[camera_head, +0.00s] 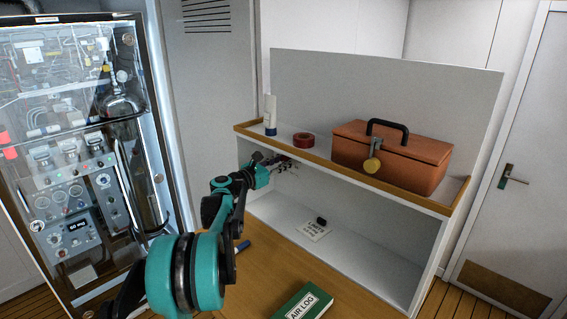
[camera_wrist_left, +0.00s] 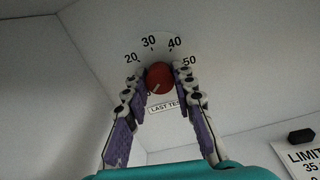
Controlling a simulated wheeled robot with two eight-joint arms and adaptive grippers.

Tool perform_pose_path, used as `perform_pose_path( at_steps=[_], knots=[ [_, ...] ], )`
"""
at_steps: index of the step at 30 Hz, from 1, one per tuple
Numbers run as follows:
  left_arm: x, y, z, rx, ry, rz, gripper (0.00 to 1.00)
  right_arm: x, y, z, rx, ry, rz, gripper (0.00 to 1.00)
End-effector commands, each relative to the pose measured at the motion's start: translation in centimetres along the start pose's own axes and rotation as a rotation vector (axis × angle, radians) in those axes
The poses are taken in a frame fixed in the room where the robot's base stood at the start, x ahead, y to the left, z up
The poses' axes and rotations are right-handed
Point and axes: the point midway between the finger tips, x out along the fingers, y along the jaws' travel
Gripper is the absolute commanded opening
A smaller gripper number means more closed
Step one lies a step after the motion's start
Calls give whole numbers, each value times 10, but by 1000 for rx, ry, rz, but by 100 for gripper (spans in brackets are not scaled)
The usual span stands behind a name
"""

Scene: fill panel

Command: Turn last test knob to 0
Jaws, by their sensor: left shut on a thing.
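The red round last test knob (camera_wrist_left: 160,76) sits on a white surface in the left wrist view. Printed numbers 20, 30, 40 and 50 arc around it, and a partly hidden label (camera_wrist_left: 165,106) reading "LAST TE" is below it. A pale mark on the knob points toward the lower left. My left gripper (camera_head: 283,163) reaches under the upper shelf of the white unit. In the left wrist view its two purple-padded fingers are shut on the knob, one on each side. The knob cannot be made out in the head view. My right gripper is not in view.
A brown toolbox (camera_head: 392,156), red tape roll (camera_head: 303,139) and white-and-blue can (camera_head: 270,115) stand on the shelf above. A notice (camera_head: 314,231) and black object (camera_head: 321,222) are below. A green air log (camera_head: 303,303) lies on the table. A glass-fronted panel (camera_head: 75,150) is left.

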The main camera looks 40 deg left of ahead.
Motion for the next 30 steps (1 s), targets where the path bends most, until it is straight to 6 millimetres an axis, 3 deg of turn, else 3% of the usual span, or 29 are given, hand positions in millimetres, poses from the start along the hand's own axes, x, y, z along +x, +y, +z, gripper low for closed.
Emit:
perform_pose_path(
  at_steps=[10, 25, 26, 27, 28, 30],
  knots=[
    [-1, -1, -3, -117, 5, -3, 0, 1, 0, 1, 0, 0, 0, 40],
    [0, -2, -2, -134, 4, -3, 0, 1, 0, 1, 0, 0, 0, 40],
    [0, -2, -2, -134, 4, -3, 30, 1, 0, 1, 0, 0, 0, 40],
    [0, -2, -2, -135, 4, -3, 41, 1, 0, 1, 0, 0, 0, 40],
    [0, -1, -2, -135, 3, -3, 47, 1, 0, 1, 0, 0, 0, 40],
    [0, -1, -2, -135, 3, -3, 47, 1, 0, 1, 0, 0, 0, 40]
  ],
)
